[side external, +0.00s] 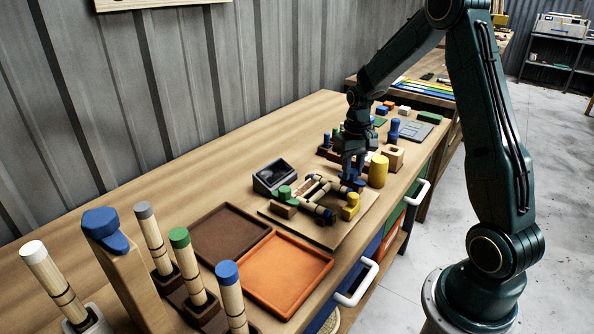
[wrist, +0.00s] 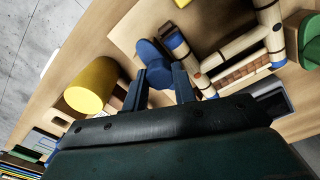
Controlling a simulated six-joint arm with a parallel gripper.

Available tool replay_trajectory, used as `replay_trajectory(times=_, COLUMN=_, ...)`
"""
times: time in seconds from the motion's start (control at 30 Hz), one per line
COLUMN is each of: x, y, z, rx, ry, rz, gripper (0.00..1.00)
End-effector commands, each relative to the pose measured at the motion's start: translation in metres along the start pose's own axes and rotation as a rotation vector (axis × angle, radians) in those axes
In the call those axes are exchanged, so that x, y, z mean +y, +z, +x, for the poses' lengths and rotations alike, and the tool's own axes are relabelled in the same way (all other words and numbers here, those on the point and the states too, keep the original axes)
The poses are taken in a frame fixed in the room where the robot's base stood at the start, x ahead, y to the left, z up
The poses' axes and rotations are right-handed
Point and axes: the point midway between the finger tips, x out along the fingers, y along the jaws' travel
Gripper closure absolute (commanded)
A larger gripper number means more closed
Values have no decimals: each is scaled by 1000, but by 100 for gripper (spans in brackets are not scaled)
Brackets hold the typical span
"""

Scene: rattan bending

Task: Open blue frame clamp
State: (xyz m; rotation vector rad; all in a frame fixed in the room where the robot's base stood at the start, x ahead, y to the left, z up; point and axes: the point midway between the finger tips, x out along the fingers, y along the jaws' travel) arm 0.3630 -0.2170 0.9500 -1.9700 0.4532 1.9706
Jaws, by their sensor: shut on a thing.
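The blue frame clamp (wrist: 153,57) is a rounded blue piece at the edge of the rattan frame. It lies between the fingertips of my gripper (wrist: 159,78), which is shut on it. In the side view my gripper (side external: 353,176) reaches down to the far right corner of the frame and largely hides the clamp. The rattan frame (side external: 318,187), of pale poles with dark bands, lies on a wooden board (side external: 345,222). A green clamp (side external: 286,192) sits at its left and a yellow clamp (side external: 351,206) at its near right.
A yellow cylinder (side external: 378,170) stands close to the right of my gripper; it also shows in the wrist view (wrist: 90,86). A dark slanted box (side external: 274,176) stands left of the frame. Brown (side external: 229,236) and orange (side external: 285,270) trays lie nearer, empty. Capped poles stand at front left.

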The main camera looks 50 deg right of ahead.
Motion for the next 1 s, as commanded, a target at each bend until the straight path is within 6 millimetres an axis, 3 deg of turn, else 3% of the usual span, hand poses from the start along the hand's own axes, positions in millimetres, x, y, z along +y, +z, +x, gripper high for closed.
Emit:
replay_trajectory(times=0.63, x=0, y=0, z=-1, rx=2, ry=0, rz=-77, gripper=96)
replay_trajectory(times=0.67, x=0, y=0, z=-1, rx=2, ry=0, rz=-77, gripper=71)
replay_trajectory(times=0.77, x=0, y=0, z=-1, rx=2, ry=0, rz=-76, gripper=52)
replay_trajectory(times=1.0, x=0, y=0, z=0, rx=1, ry=0, rz=-75, gripper=51)
